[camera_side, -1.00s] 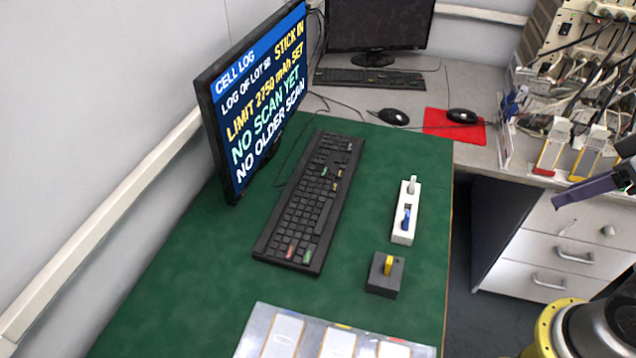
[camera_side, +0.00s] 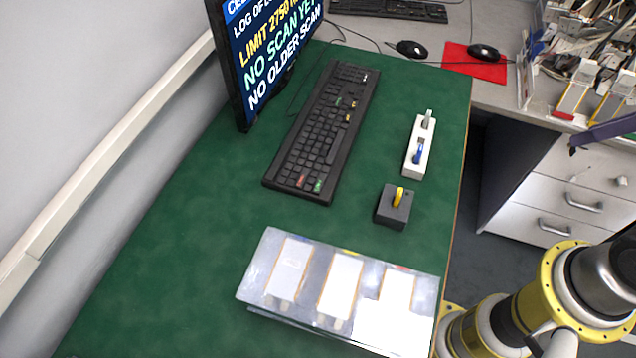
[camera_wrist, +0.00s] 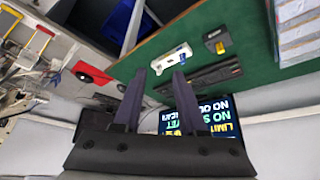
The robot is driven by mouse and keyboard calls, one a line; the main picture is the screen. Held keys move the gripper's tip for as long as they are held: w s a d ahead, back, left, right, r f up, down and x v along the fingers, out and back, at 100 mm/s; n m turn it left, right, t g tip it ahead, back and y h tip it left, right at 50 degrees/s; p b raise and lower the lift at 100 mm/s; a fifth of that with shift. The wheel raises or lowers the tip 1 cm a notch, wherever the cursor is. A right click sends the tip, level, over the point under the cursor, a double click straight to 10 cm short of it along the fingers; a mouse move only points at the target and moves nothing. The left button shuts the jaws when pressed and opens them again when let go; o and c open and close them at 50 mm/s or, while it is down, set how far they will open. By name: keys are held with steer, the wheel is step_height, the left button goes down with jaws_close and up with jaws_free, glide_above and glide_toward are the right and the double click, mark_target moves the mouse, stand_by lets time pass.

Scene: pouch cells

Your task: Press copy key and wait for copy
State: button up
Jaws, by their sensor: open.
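A black keyboard (camera_side: 316,140) lies on the green mat, with a few red, green and yellow keys; I cannot read which is the copy key. A white holder (camera_side: 411,165) with a blue stick (camera_side: 418,154) stands right of the keyboard. My gripper (camera_wrist: 160,85) is open and empty in the wrist view, its two dark fingers apart, touching nothing. In the side view only one purple finger shows at the right edge, away from the keyboard.
A dark block (camera_side: 392,210) with a yellow piece stands near the mat's right edge. A clear tray (camera_side: 262,262) with several pale pouch cells lies at the front. A red mouse pad (camera_side: 457,66) and cluttered racks are at the back right. The mat left of the keyboard is clear.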

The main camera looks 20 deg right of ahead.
jaws_close()
stand_by(1.5)
